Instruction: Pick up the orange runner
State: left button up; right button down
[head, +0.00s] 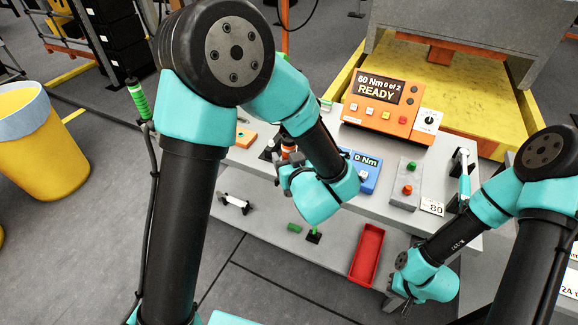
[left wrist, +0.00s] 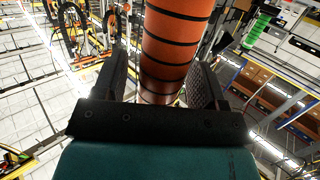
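The orange runner, an orange cylinder with black bands, shows in the left wrist view (left wrist: 178,38) between and past my left gripper's fingers (left wrist: 158,85). The fingers stand apart, with a visible gap at least on the left side of the cylinder. In the head view a small orange-and-white banded part of it (head: 288,149) shows beside my left gripper (head: 283,168), at the left part of the grey bench. My left wrist hides most of that spot. My right gripper (head: 393,297) is low at the right, near the red tray; its fingers are too small to read.
On the bench stand an orange controller (head: 382,102) reading READY, a blue 0 Nm box (head: 367,170) and a grey button box (head: 406,185). The red tray (head: 367,257), a green cylinder (head: 294,228) and a white roller (head: 235,203) lie lower. A yellow bin (head: 42,150) stands left.

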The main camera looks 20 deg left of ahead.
pick_arm(q)
grip_shut()
dwell(0.4)
jog(key=shift+r, duration=0.15)
jog(key=shift+r, duration=4.9)
